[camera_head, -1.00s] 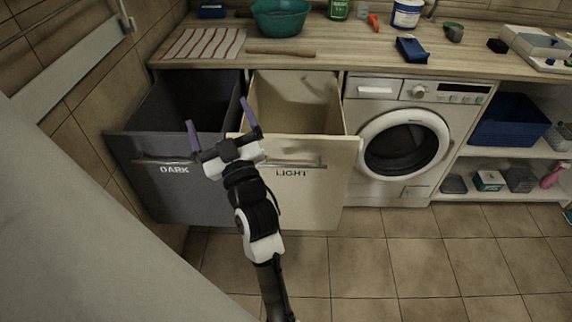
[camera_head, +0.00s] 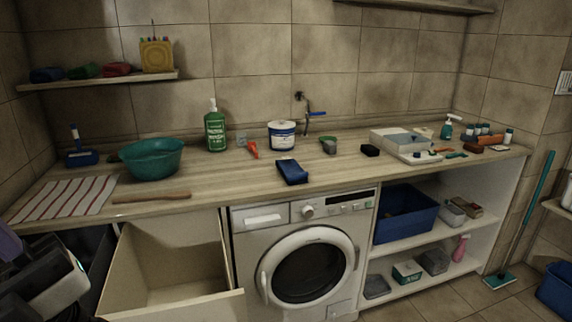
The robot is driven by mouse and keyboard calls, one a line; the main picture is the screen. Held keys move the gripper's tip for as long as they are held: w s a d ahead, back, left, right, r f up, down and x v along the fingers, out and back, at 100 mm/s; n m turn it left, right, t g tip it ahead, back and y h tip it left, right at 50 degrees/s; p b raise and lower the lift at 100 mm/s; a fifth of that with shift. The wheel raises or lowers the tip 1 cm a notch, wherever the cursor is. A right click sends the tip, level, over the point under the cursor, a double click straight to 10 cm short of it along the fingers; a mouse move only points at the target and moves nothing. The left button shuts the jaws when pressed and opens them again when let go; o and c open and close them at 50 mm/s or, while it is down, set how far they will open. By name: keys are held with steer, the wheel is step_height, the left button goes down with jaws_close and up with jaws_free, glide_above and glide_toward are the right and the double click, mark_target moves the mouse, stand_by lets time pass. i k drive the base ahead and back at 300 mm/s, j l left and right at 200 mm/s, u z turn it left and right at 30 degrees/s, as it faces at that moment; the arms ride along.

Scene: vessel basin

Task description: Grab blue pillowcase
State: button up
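I cannot pick out a blue pillowcase for certain. A dark blue item (camera_head: 292,171) lies on the counter above the washing machine; I cannot tell whether it is cloth. A folded dark blue bundle (camera_head: 47,75) lies on the wall shelf at upper left. My gripper (camera_head: 12,245) is only partly in view at the lower left edge, with one purple finger showing. It is near the drawers, away from both blue items, and its opening is cut off by the frame.
The light pull-out bin (camera_head: 170,255) stands open and looks empty; the dark bin is mostly hidden behind my arm. The counter (camera_head: 225,178) holds a teal basin (camera_head: 152,158), a green bottle (camera_head: 215,130) and a white tub (camera_head: 282,135). A blue crate (camera_head: 405,213) sits right of the washing machine (camera_head: 300,262).

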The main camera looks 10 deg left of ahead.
mark_target(292, 173)
steer(key=i+l+u, duration=0.35)
steer(key=i+l, duration=0.4)
steer(key=i, duration=0.15)
steer(key=i+l+u, duration=0.1)
steer(key=i+l, duration=0.2)
steer(key=i, duration=0.25)
steer(key=i+l+u, duration=0.1)
steer(key=i+l, duration=0.25)
steer(key=i, duration=0.15)
